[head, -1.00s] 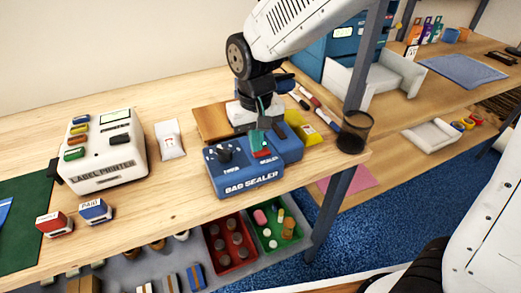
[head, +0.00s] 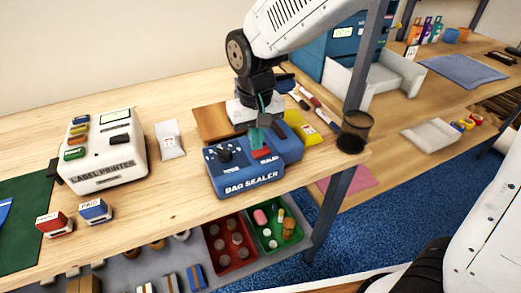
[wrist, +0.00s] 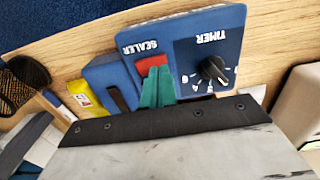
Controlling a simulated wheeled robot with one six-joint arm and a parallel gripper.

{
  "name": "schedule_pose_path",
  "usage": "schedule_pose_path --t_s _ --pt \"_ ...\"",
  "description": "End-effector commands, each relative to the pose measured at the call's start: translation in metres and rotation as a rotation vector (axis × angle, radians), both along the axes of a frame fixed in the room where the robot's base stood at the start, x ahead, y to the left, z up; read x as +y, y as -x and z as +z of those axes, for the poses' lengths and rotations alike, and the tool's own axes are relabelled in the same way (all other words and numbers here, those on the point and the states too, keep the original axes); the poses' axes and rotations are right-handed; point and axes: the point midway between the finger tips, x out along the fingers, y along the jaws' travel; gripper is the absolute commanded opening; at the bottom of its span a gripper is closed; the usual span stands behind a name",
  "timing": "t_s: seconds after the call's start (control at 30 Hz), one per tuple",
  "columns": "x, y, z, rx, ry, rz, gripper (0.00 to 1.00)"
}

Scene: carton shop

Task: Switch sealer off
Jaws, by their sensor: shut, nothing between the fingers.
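The blue bag sealer (head: 230,184) stands on the wooden table near its right front edge. It also shows in the wrist view (wrist: 195,30), upside down, with a black timer knob (wrist: 214,69) and a red sealer switch (wrist: 151,64). In the head view the red switch (head: 263,154) is at the panel's right and the timer knob (head: 225,155) at its left. My gripper (head: 256,142) points down at the switch, its green fingers shut and empty. In the wrist view the fingertips (wrist: 157,75) overlap the switch's near edge; contact cannot be told for sure.
A label printer (head: 101,150) and a white packet (head: 170,139) stand to the left. A yellow packet (head: 299,126) lies behind the sealer. A dark mesh cup (head: 355,131) stands at the right corner beside a metal post (head: 336,205).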

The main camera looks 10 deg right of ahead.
Motion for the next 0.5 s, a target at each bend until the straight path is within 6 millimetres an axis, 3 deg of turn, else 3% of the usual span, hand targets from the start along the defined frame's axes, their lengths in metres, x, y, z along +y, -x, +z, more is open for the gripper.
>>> schedule_pose_path --t_s 0.5 --pt "0.000 -0.001 0.043 -0.003 -0.002 0.000 0.00"
